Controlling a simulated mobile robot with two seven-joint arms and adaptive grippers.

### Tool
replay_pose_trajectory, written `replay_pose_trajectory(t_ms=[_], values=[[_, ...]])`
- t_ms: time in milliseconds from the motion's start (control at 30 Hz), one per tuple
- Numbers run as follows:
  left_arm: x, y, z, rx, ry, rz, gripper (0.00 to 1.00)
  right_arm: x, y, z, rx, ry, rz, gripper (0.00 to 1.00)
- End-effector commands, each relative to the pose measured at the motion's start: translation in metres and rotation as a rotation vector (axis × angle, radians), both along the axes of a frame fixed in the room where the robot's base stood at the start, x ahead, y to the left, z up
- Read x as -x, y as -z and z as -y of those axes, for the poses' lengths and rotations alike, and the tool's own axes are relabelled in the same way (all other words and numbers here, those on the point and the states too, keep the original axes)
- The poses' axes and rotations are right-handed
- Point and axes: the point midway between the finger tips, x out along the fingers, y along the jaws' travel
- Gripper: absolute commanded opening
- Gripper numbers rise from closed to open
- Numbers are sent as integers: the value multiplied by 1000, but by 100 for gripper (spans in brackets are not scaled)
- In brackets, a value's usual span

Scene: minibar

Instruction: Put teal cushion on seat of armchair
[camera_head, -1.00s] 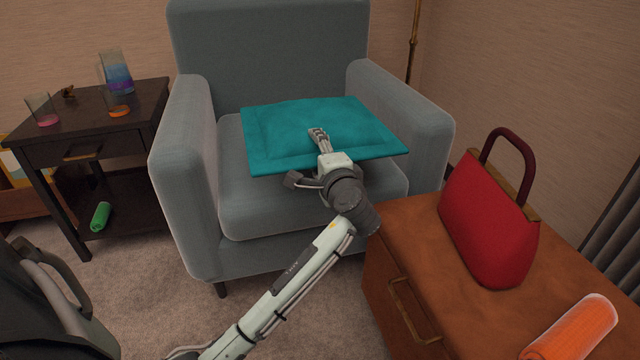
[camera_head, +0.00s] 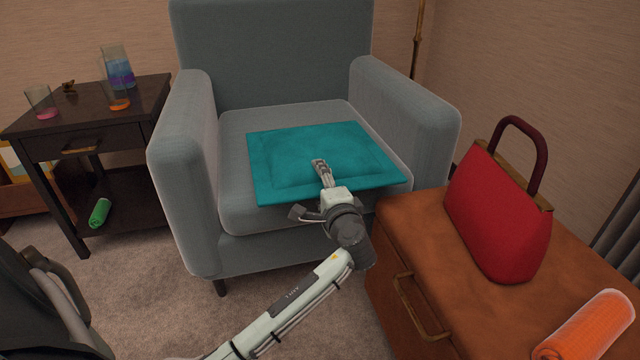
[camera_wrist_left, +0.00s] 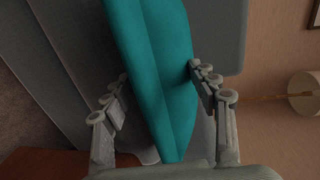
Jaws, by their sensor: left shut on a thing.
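The teal cushion (camera_head: 290,150) lies roughly flat over the seat of the grey-blue armchair (camera_head: 275,50), its front edge near the seat's front. Whether it rests fully on the seat or is held slightly above it, I cannot tell. My left gripper (camera_head: 320,166) reaches in from the front and is shut on the cushion near its front edge. In the left wrist view the cushion (camera_wrist_left: 155,60) runs between the two fingers (camera_wrist_left: 158,95). The lower finger is hidden in the head view. My right gripper is not in view.
A brown cabinet (camera_head: 400,225) with a red handbag (camera_head: 495,215) and an orange roll (camera_head: 590,328) stands at the right. A dark side table (camera_head: 70,125) with glasses and a green roll (camera_head: 99,212) stands at the left. The armrests flank the seat.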

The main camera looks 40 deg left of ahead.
Motion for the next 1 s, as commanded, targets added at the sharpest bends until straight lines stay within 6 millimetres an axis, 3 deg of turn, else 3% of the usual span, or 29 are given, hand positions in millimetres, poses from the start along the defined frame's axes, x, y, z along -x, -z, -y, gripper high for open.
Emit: replay_pose_trajectory(t_ms=[67, 100, 233, 667, 1000], values=[[0, 2, 0, 0, 0, 1, 1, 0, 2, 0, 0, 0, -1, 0], [0, 2, 0, 0, 0, 0, 63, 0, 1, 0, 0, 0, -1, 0], [0, 2, 0, 0, 0, 0, 79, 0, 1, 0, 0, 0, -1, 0], [3, -2, 4, 1, 2, 0, 81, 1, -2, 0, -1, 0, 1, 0], [46, -12, 54, 5, 2, -2, 81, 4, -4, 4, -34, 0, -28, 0]])
